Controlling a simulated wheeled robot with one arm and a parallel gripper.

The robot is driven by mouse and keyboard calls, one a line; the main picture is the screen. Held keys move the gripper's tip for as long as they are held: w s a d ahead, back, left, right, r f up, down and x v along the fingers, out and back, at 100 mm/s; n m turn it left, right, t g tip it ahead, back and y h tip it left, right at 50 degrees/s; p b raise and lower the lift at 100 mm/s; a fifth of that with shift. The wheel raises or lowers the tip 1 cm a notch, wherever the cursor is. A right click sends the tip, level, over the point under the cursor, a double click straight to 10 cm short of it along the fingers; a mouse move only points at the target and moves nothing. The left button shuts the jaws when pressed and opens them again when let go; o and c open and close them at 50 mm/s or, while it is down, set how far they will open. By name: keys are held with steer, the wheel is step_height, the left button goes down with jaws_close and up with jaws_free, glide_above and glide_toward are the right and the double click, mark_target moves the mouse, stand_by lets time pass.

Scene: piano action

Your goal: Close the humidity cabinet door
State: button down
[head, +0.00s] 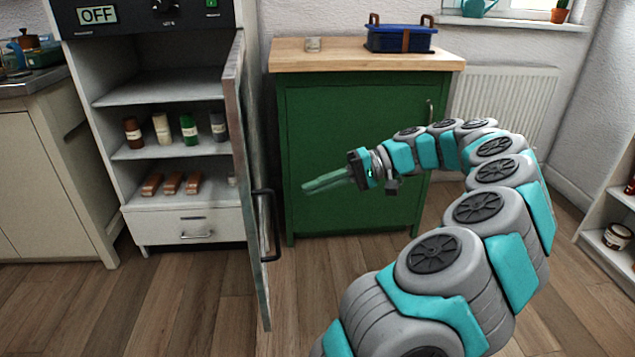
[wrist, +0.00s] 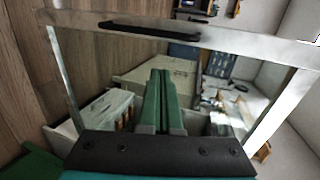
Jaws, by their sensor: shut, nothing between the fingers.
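The humidity cabinet (head: 165,200) stands at the left in the head view, with shelves and a drawer. Its door (head: 240,130) is swung open and seen nearly edge-on at the cabinet's right side, with a black handle (head: 265,225) on its right face. In the wrist view the door's pale frame (wrist: 230,40) spans the picture around a glass pane, with the dark handle (wrist: 150,29) along it. My gripper (head: 305,187) is shut and empty, to the right of the door and apart from the handle in the head view. Its green fingers (wrist: 160,75) point toward the pane.
Several bottles (head: 190,130) and brown blocks (head: 172,184) sit on the cabinet shelves. Wooden floor (head: 195,300) is clear in front.

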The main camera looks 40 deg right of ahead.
steer(key=r+p+x, duration=0.1)
steer(key=x, duration=0.9)
steer(key=shift+w+a, duration=0.2)
steer(key=shift+a, duration=0.3)
